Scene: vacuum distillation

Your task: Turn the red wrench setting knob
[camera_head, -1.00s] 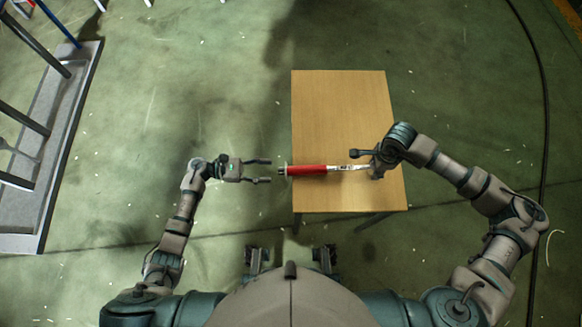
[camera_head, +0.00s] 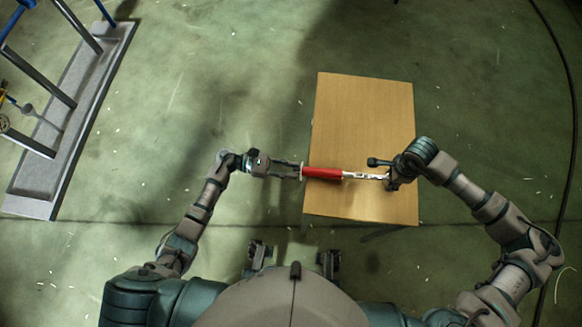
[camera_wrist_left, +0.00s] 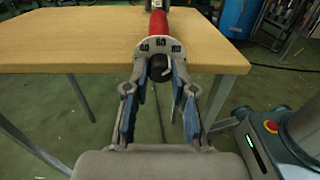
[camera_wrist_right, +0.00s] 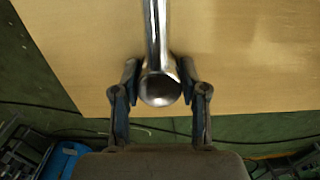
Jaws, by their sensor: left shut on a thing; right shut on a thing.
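The red wrench (camera_head: 324,172) is held level above the table, its red handle to the left and its metal shaft to the right. My right gripper (camera_head: 386,180) is shut on the metal end of the wrench; this shows in the right wrist view (camera_wrist_right: 155,88).
The wooden table (camera_head: 365,115) is bare, with free room behind the wrench. A grey platform with upright posts (camera_head: 85,105) stands on the floor at far left. The floor between is clear.

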